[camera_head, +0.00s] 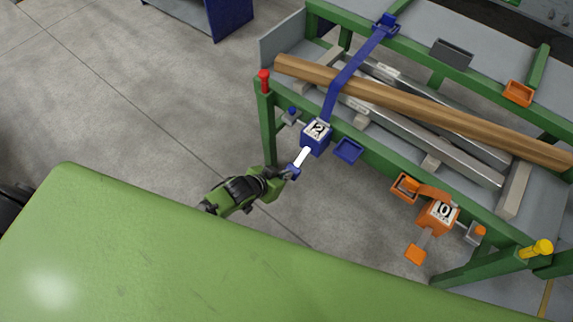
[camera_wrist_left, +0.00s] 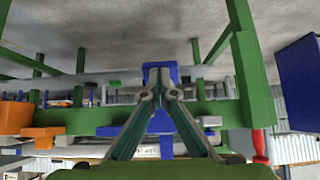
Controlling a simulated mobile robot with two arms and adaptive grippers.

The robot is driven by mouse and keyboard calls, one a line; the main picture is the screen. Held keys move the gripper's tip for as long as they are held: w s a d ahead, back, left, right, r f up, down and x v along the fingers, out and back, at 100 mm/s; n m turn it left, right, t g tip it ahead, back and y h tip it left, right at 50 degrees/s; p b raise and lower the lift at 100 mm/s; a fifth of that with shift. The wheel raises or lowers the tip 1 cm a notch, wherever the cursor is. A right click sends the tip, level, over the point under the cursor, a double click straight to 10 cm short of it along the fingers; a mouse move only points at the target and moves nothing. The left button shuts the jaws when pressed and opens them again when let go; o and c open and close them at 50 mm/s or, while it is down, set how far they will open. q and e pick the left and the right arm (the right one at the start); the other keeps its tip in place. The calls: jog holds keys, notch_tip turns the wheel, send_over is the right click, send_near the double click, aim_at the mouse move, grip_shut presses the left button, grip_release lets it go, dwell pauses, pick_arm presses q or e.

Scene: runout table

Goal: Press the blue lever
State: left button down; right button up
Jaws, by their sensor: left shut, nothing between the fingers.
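The blue ratchet unit marked 2 (camera_head: 316,134) sits on the green front rail of the table. Its lever, a pale bar (camera_head: 302,157) with a blue end, sticks out toward me and slopes down. My left gripper (camera_head: 287,172) is shut and empty, with its fingertips right at the lever's blue end. I cannot tell whether they touch. In the left wrist view the closed fingertips (camera_wrist_left: 160,88) overlap a blue part (camera_wrist_left: 160,71) directly behind them. My right gripper is not in view.
A blue strap (camera_head: 347,78) runs over wooden beams (camera_head: 400,102) and metal bars. An orange unit marked 10 (camera_head: 439,215) is farther right. A red-topped post (camera_head: 264,82) stands at the left corner. Open floor lies left.

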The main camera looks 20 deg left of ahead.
pick_arm(q)
jog(key=shift+w+f, duration=0.1)
jog(key=shift+f, duration=0.7)
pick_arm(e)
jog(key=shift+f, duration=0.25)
